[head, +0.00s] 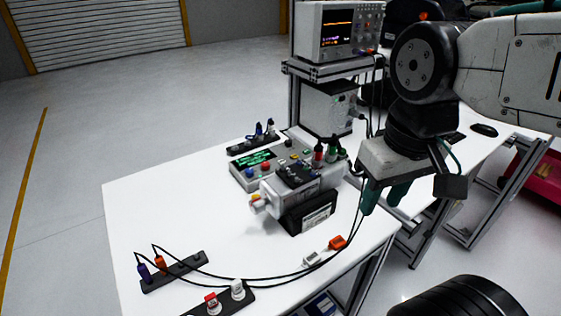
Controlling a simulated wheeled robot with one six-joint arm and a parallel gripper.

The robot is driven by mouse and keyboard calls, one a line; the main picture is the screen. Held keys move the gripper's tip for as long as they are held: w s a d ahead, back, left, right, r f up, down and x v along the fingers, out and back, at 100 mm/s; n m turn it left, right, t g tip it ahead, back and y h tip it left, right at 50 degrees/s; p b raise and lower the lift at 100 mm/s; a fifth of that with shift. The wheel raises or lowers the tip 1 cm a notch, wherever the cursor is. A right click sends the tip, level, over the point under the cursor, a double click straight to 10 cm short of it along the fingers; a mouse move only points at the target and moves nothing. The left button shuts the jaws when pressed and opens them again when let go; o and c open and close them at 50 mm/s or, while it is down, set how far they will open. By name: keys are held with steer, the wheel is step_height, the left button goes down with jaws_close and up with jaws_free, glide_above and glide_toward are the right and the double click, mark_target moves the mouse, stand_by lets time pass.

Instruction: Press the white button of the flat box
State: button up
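The flat box (239,172) is a grey control box on the white table, with a green-lit display and coloured buttons on top. A blue button (250,173) and a red button (265,167) show on it. Its white button is too small to make out for sure, and the motor device in front hides part of the box. My gripper (383,201) has green fingers pointing down. It is to the right of the box, near the table's right edge, apart from the box. The fingers are spread with a gap between them, and nothing shows in it.
A motor device on a black stand (311,214) stands between box and gripper. Black strips with plugs (174,272) and (226,300) lie at the front, joined to cables. An orange connector (337,243) lies near the right edge. An oscilloscope (338,30) stands on a rack behind. The table's left side is clear.

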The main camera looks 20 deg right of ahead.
jaws_close()
stand_by(1.5)
